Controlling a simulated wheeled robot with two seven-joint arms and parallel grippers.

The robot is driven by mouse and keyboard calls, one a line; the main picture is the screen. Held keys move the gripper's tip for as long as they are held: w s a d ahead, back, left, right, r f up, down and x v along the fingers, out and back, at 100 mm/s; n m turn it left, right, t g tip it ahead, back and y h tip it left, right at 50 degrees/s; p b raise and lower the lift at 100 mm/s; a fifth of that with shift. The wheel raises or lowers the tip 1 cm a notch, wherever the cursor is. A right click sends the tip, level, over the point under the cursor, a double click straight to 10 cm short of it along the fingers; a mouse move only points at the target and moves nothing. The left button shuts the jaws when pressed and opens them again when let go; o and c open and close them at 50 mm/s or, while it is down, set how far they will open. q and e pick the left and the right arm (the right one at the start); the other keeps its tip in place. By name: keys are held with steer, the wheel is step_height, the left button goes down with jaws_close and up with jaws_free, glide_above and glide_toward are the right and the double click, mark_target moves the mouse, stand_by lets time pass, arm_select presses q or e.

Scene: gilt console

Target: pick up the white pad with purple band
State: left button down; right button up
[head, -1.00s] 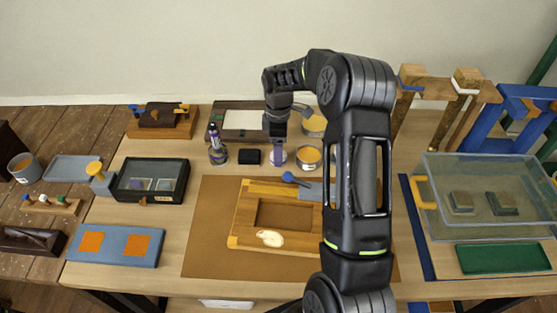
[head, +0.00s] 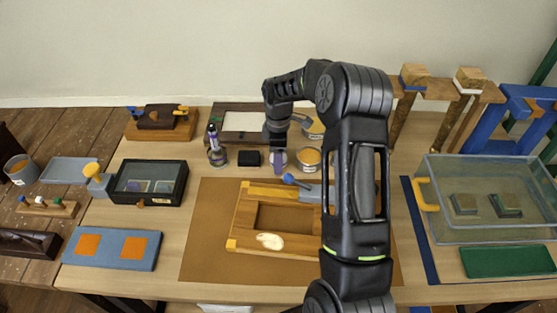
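The white pad with purple band (head: 278,161) stands at the back middle of the table, between a small black block and a tin. My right gripper (head: 277,146) points down at its top in the head view. The fingers are small, dark and seen nearly edge-on, so I cannot tell whether they are open or touch the pad. The upper part of the pad is partly hidden by the gripper. My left gripper is not in view.
A black block (head: 249,158) and a purple-labelled bottle (head: 216,150) stand left of the pad. An open tin (head: 308,158) stands close on its right. A wooden frame (head: 245,217) lies in front on a brown mat (head: 207,255). A clear bin (head: 480,230) is at right.

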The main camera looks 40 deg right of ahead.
steer(key=c, duration=1.1)
steer(key=shift+r, duration=0.15)
steer(key=shift+c, duration=0.2)
step_height(320, 180, up, 10)
steer(key=p, duration=0.6)
